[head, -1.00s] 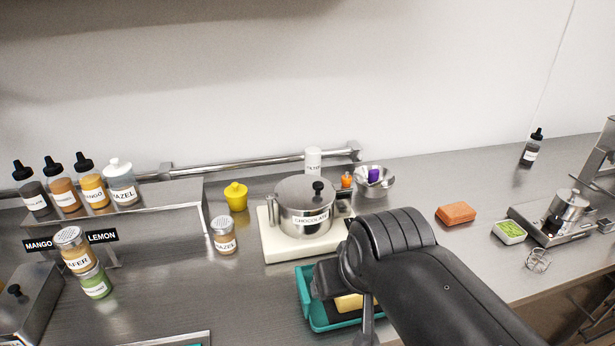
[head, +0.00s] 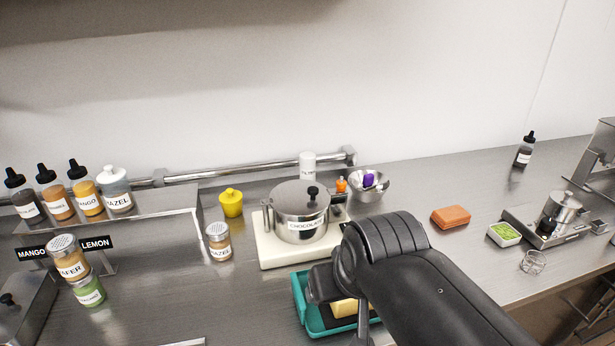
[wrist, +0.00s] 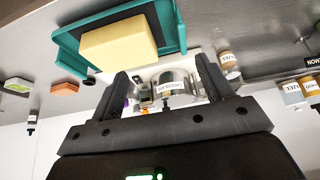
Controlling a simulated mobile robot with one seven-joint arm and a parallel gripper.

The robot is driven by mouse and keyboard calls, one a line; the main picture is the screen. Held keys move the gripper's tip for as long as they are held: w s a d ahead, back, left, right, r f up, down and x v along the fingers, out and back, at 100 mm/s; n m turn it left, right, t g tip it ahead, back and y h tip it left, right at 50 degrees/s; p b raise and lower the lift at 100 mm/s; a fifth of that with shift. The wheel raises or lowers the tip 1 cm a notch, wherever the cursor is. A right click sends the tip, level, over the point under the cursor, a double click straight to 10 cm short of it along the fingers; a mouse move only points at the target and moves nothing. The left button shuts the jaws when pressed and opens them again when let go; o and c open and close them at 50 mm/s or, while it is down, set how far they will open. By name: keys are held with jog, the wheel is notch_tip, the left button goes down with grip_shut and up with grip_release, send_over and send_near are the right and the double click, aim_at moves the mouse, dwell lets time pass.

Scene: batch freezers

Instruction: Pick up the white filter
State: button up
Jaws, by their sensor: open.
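No object is clearly readable as the white filter. A white cylinder (head: 307,165) with a label too small to read stands behind the steel pot (head: 301,210), near the wall rail. The pot is lidded, labelled chocolate, and sits on a pale base (head: 272,250). My gripper (wrist: 161,66) is open and empty in the wrist view, its two dark fingers apart. The pot (wrist: 172,84) shows beyond and between the fingers. In the head view my arm hides the gripper's fingers.
A teal tray (head: 300,292) with a yellow block (wrist: 118,43) lies near my gripper. A steel bowl (head: 372,190) is right of the cylinder. A yellow container (head: 231,203) and shaker jar (head: 219,243) stand left. An orange block (head: 451,217) lies right on clear counter.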

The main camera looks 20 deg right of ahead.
jog(key=w+d+r+m, duration=0.1)
jog(key=w+r, duration=0.4)
jog(key=w, duration=0.6)
jog(key=m+h, duration=0.3)
jog(key=m, duration=0.1)
send_over(308, 165)
jog(key=s+a, duration=0.2)
jog(key=s, duration=0.1)
jog(key=f, duration=0.7)
jog(key=shift+w, duration=0.2)
jog(key=x, duration=1)
jog(key=shift+w, duration=0.3)
jog(key=shift+t+y, duration=0.3)
jog(key=shift+c, duration=0.5)
